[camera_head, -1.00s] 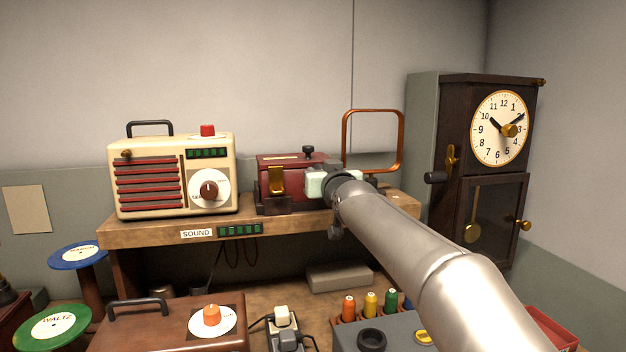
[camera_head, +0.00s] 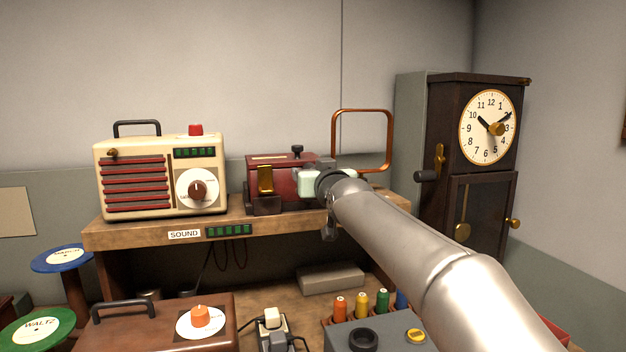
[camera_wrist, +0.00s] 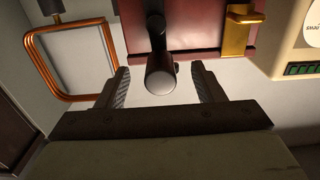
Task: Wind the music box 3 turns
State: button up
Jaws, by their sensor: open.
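The music box is a dark red box (camera_head: 268,181) with a brass plate on its front and a black knob on top. It stands on the wooden shelf. My gripper (camera_wrist: 160,70) is open, one finger on each side of this handle, with gaps showing on both sides. In the head view my gripper (camera_head: 310,183) is at the box's right side, and my arm hides the crank and fingertips.
A cream radio (camera_head: 160,175) stands left of the box. A copper-coloured frame (camera_head: 391,140) rises just to the right, near my gripper. A dark clock (camera_head: 490,128) stands farther right. Thread spools (camera_head: 361,303) and a brown case (camera_head: 160,325) lie below the shelf.

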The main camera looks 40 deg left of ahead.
jog(key=b+v, duration=0.6)
jog(key=v, duration=0.1)
dwell(0.5)
jog(key=shift+d, duration=0.2)
